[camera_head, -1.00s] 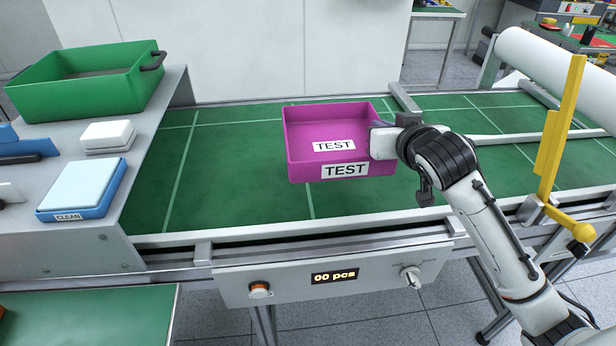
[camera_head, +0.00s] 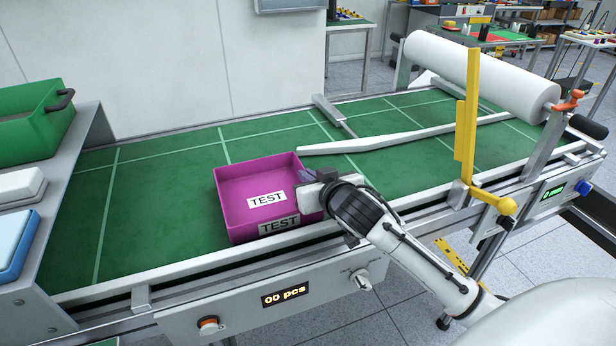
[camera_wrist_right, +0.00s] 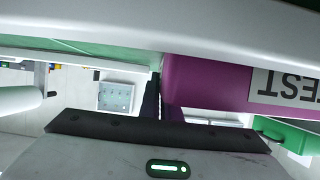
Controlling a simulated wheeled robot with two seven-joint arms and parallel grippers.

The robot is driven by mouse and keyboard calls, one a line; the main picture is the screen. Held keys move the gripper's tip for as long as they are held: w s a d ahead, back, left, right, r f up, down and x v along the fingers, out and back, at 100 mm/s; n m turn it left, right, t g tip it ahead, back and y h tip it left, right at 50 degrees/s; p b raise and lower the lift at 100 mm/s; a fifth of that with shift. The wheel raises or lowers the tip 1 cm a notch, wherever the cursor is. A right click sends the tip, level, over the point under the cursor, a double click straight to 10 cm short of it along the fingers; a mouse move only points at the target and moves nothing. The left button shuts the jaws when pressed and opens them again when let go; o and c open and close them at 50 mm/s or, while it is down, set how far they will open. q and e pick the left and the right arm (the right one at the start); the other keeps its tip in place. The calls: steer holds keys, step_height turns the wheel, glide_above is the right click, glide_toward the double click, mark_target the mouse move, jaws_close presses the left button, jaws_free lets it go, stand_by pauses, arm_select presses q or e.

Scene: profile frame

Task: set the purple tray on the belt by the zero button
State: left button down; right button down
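The purple tray (camera_head: 238,192) is at the belt (camera_head: 150,215), with white TEST labels inside it and on its front wall. My right gripper (camera_head: 312,186) is at the tray's right wall and appears shut on it. In the right wrist view, the purple wall (camera_wrist_right: 210,85) shows beside the dark fingers (camera_wrist_right: 158,100). I cannot tell whether the tray touches the belt or hangs just above it. An orange button (camera_head: 209,325) sits on the front panel, left of the "00 pcs" display (camera_head: 284,295); any label is unreadable. My left gripper is out of view.
A green bin (camera_head: 30,140) and a blue-and-white scale (camera_head: 12,240) stand on the left bench. A diagonal white guide rail (camera_head: 400,140) crosses the belt behind the tray. A yellow post (camera_head: 466,120) and white roll (camera_head: 480,75) stand right. The belt left of the tray is clear.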

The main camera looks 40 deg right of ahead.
steer(key=shift+f, duration=0.1)
steer(key=c, duration=2)
jaws_free()
steer(key=shift+r, duration=0.2)
steer(key=v, duration=1.2)
steer(key=shift+f, duration=0.15)
